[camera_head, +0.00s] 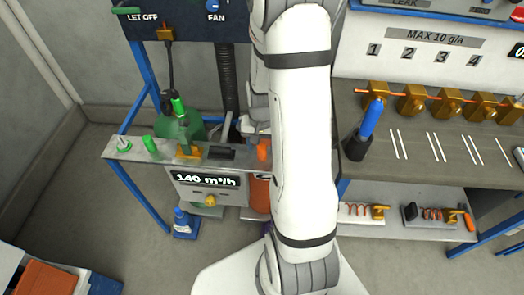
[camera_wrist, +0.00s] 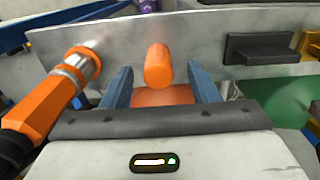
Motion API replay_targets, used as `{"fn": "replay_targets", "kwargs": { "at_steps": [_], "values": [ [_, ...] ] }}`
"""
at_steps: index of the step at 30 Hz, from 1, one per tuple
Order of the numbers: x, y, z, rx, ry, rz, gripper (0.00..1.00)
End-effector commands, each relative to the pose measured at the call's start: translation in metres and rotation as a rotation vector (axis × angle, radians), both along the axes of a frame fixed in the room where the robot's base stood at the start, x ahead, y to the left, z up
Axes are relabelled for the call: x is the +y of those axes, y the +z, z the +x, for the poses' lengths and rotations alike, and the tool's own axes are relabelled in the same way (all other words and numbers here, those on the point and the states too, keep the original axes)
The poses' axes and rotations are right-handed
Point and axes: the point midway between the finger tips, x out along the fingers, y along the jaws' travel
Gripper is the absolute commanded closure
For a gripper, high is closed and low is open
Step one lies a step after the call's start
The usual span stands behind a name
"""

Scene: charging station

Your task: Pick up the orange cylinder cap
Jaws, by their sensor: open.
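The orange cylinder cap (camera_wrist: 158,66) is a small upright orange plug on the grey metal shelf in the wrist view. In the head view, the cap (camera_head: 264,150) shows at the shelf's right part, beside my arm. My gripper (camera_wrist: 158,72) is open, with one blue-grey finger on each side of the cap in the picture. I see no finger touching it, and the depth between them is hard to tell. In the head view my arm hides the gripper. A larger orange body (camera_wrist: 165,95) shows lower down between the fingers.
The grey shelf (camera_head: 128,157) also carries a black block (camera_head: 220,152), a brass fitting (camera_head: 189,151) and green caps (camera_head: 150,145). An orange and black connector (camera_wrist: 40,105) lies close to the left finger in the wrist view. A workbench (camera_head: 400,165) stands at right.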

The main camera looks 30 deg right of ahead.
Motion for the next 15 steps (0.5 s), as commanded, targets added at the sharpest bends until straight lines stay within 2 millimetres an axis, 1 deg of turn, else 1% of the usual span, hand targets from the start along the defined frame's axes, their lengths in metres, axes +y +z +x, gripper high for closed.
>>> {"fn": "replay_targets", "kwargs": {
  "at_steps": [3, 6, 9, 15],
  "values": [
    [-0.001, -0.018, -0.002, 0.004, 0.000, 0.001, 0.45],
    [-0.001, -0.027, -0.002, 0.002, 0.000, 0.000, 0.45],
    [-0.001, -0.031, -0.002, 0.001, 0.000, 0.001, 0.45],
    [-0.001, -0.031, -0.001, 0.000, -0.001, 0.000, 0.45]
  ]
}}
